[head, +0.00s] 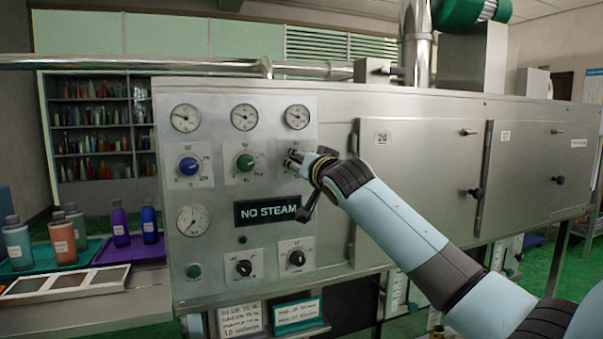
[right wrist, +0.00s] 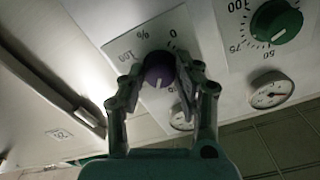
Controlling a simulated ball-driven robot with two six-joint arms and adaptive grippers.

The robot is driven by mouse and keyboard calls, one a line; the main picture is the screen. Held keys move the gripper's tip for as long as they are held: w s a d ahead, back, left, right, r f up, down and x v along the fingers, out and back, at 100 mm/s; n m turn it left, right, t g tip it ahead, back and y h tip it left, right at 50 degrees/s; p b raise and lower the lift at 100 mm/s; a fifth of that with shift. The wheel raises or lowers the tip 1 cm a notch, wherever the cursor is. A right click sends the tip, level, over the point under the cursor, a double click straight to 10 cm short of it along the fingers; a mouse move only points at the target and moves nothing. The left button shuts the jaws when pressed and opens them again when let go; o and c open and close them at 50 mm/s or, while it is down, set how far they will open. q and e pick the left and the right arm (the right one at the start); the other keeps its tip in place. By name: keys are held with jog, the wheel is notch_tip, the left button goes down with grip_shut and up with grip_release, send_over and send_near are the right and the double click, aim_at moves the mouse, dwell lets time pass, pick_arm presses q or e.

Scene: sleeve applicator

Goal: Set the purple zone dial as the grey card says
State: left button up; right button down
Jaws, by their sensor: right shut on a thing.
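The purple zone dial (right wrist: 158,68) shows in the right wrist view on a white scale plate marked 0, % and 100. My right gripper (right wrist: 157,78) is shut on it, one finger on each side. A pale pointer line shows low on the knob, but its exact reading is unclear. In the head view, my right gripper (head: 294,158) is at the panel and hides most of this dial. A pale grey card (head: 240,320) stands below the panel; its first line begins with BLUE, and the rest is too small to read surely. My left gripper is out of view.
A blue dial (head: 188,166) and a green dial (head: 245,162) sit left of my gripper, with gauges above. A NO STEAM display (head: 267,210) and two black knobs are below. A teal-edged card (head: 298,315) stands beside the grey one.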

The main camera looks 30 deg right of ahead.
jog(key=shift+m+b, duration=1.35)
jog(key=shift+m, duration=1.55)
jog(key=c, duration=0.9)
grip_release()
jog(key=shift+c, duration=0.2)
jog(key=shift+s, duration=0.1)
jog(key=v, duration=1.1)
jog(key=shift+s+a, duration=0.2)
jog(key=shift+s, duration=0.2)
